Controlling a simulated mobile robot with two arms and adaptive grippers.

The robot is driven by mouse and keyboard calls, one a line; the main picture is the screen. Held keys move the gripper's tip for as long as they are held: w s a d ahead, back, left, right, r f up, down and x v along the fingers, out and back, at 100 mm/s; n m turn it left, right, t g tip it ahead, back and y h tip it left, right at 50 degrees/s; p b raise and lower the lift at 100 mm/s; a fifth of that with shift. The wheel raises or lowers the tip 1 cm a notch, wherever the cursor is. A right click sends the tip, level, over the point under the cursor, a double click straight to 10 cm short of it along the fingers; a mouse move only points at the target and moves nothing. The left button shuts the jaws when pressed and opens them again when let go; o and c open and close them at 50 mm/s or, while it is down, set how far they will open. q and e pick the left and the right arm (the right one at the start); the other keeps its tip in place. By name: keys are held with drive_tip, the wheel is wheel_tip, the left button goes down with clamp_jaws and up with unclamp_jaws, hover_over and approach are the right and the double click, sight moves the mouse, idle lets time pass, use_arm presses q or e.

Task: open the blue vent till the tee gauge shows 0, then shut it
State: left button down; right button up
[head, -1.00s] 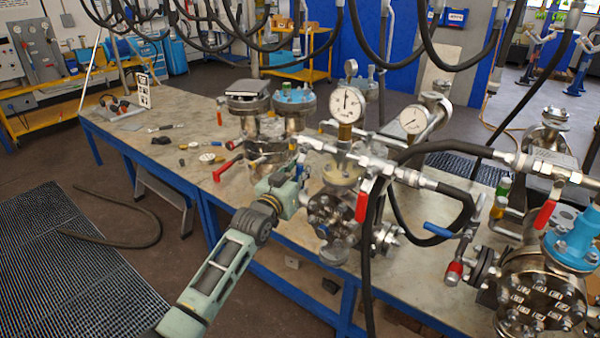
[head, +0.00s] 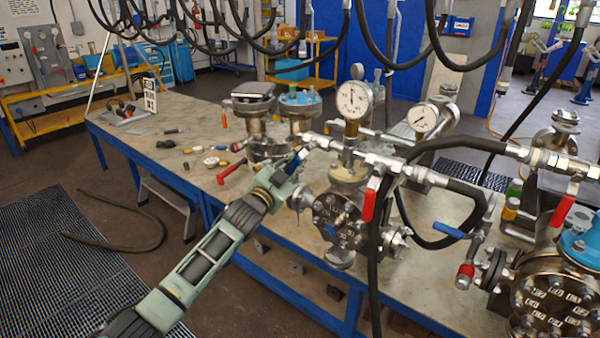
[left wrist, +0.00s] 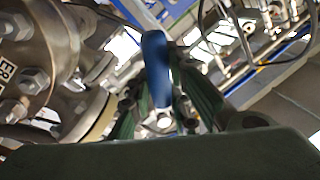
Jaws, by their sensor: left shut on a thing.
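The blue vent handle (left wrist: 156,70) stands between the two green fingers of my left gripper (left wrist: 160,105) in the left wrist view. In the head view my left gripper (head: 292,170) is shut on it beside the middle flanged vessel (head: 340,222), and its fingers hide most of the handle. A round white gauge (head: 353,98) stands upright on a brass fitting above this vessel. A second, tilted gauge (head: 423,118) is to its right; I cannot tell which is the tee gauge. Both dials are too small to read surely. My right gripper is not in view.
Red-handled valves (head: 369,205) and another blue handle (head: 447,230) are on the pipework to the right. Black hoses (head: 455,145) loop around it. Small loose parts (head: 212,162) lie on the workbench (head: 185,125) at left.

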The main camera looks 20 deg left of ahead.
use_arm(q)
drive_tip(key=m, duration=0.1)
drive_tip(key=a+m, duration=0.1)
drive_tip(key=m, duration=0.1)
drive_tip(key=shift+w+a+r+b, duration=0.1)
drive_tip(key=shift+w+r+b, duration=0.1)
drive_tip(key=shift+r+b, duration=0.2)
drive_tip(key=m, duration=0.1)
drive_tip(key=a+r+m+h, duration=0.1)
drive_tip(key=m, duration=0.1)
drive_tip(key=shift+w+r+t, duration=0.1)
drive_tip(key=shift+w+t, duration=0.05)
drive_tip(key=shift+t, duration=0.15)
drive_tip(key=m, duration=0.1)
drive_tip(key=r+m+h, duration=0.1)
drive_tip(key=m, duration=0.2)
drive_tip(key=shift+w+a+r+h+b, duration=0.1)
drive_tip(key=shift+a+r+h+b, duration=0.05)
drive_tip(key=shift+r+h+b, duration=0.2)
drive_tip(key=shift+r+m+h, duration=0.2)
drive_tip(key=shift+r+m, duration=0.1)
drive_tip(key=shift+m, duration=0.5)
drive_tip(key=shift+r+m+h, duration=0.15)
drive_tip(key=shift+r+m, duration=0.15)
drive_tip(key=shift+m, duration=0.5)
drive_tip(key=c, duration=1.6)
unclamp_jaws()
drive_tip(key=shift+r, duration=0.15)
drive_tip(key=shift+a, duration=0.1)
